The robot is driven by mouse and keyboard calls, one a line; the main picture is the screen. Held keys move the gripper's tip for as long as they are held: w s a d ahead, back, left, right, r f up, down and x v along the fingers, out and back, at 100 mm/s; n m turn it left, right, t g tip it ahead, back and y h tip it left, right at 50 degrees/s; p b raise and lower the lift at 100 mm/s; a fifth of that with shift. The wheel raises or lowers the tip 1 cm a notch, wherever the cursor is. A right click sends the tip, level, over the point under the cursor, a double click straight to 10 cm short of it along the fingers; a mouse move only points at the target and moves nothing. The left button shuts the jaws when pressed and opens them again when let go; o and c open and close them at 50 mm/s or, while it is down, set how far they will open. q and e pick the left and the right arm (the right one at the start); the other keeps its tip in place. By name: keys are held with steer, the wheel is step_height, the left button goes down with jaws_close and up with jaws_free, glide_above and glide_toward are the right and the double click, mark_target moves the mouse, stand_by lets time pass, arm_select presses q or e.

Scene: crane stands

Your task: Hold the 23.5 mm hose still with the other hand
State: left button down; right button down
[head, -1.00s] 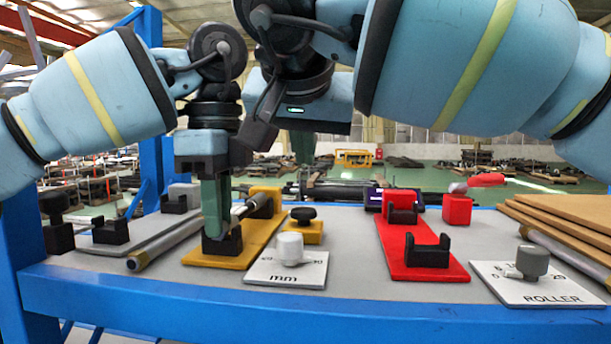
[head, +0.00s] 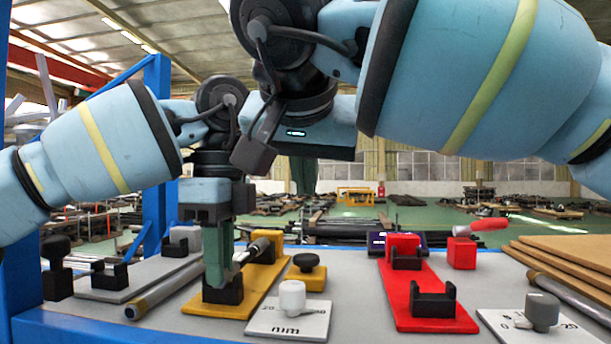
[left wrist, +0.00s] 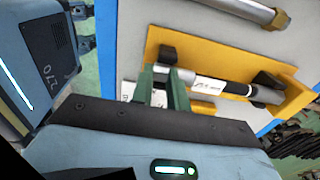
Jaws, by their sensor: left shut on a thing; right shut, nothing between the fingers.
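A hose with a metal end (head: 260,246) and a white label lies in the black cradles of a yellow plate (head: 262,284). The left wrist view shows this hose (left wrist: 235,88) more fully. The label is too small to read, so I cannot confirm its size. My left gripper (head: 218,283) points down and is shut on the hose near its front cradle. In the left wrist view its green fingers (left wrist: 165,85) are around the hose.
A second hose (head: 165,286) lies on the bench left of the yellow plate. A grey plate with cradles (head: 140,280), a red plate with empty cradles (head: 420,318), an MM dial (head: 290,318) and a ROLLER dial (head: 542,315) share the bench. Brown boards (head: 560,265) lie at right.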

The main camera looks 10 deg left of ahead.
arm_select(q)
steer(key=shift+f, duration=0.1)
steer(key=c, duration=1.3)
jaws_free()
steer(key=shift+r, duration=0.2)
steer(key=shift+r, duration=3.6)
